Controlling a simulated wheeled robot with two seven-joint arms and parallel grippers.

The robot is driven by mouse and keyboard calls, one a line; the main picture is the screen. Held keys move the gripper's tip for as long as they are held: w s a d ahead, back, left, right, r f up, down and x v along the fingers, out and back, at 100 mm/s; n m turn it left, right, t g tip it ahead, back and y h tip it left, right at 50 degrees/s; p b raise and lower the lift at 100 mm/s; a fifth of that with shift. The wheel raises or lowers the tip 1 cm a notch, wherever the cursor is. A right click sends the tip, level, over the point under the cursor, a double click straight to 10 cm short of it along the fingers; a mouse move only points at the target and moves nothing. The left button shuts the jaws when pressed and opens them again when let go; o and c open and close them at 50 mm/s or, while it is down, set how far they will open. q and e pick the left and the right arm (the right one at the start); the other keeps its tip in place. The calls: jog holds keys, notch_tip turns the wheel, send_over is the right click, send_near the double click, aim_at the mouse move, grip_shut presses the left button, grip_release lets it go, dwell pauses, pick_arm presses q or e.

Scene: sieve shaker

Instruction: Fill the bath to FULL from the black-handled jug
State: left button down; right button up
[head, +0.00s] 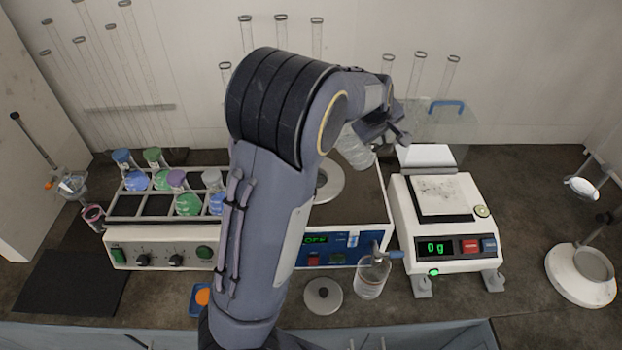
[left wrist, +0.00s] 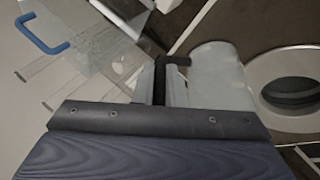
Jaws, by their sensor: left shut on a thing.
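My left gripper (head: 385,125) is shut on the black handle (left wrist: 163,72) of a clear jug (head: 355,148). The jug is held above the back of the bath and looks tilted in the head view. The jug's pale body also shows in the left wrist view (left wrist: 218,78), beside the bath's round opening. The bath (head: 375,205) has a blue front panel with a green display, partly hidden by my left arm. Its ringed opening (head: 330,183) is partly hidden too. I cannot tell the water level or whether water is flowing. My right gripper is not in view.
A balance (head: 440,215) reading 0 g stands right of the bath. A blue-handled jug (head: 372,277) and a round lid (head: 323,295) are in front. A rack of coloured flasks (head: 165,207) is at left. A clear blue-handled container (head: 447,125) stands behind the balance.

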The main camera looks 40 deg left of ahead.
pick_arm(q)
jog(key=shift+s, duration=0.1)
jog(key=shift+s+a+r+t, duration=0.1)
jog(key=shift+a+t, duration=0.1)
jog(key=shift+t, duration=0.1)
jog(key=shift+s+a+h, duration=0.2)
jog(key=shift+s+h, duration=0.05)
jog(key=shift+h, duration=0.15)
dwell(0.4)
jog(key=shift+s+a+t, duration=0.15)
jog(key=shift+s+t, duration=0.05)
jog(key=shift+t, duration=0.2)
jog(key=shift+a+r, duration=0.1)
jog(key=shift+s+a+r+n+t+h, duration=0.1)
jog(key=shift+s+a+n+t+h, duration=0.15)
jog(key=shift+s+t+h, duration=0.25)
jog(key=shift+s+a+r+n+t+h, duration=0.15)
jog(key=shift+a+n+t+h, duration=0.2)
jog(key=shift+t, duration=0.35)
dwell(0.6)
jog(key=shift+s+t+h+b, duration=0.15)
jog(key=shift+t+h+b, duration=0.1)
jog(key=shift+t+b, duration=0.05)
dwell(0.6)
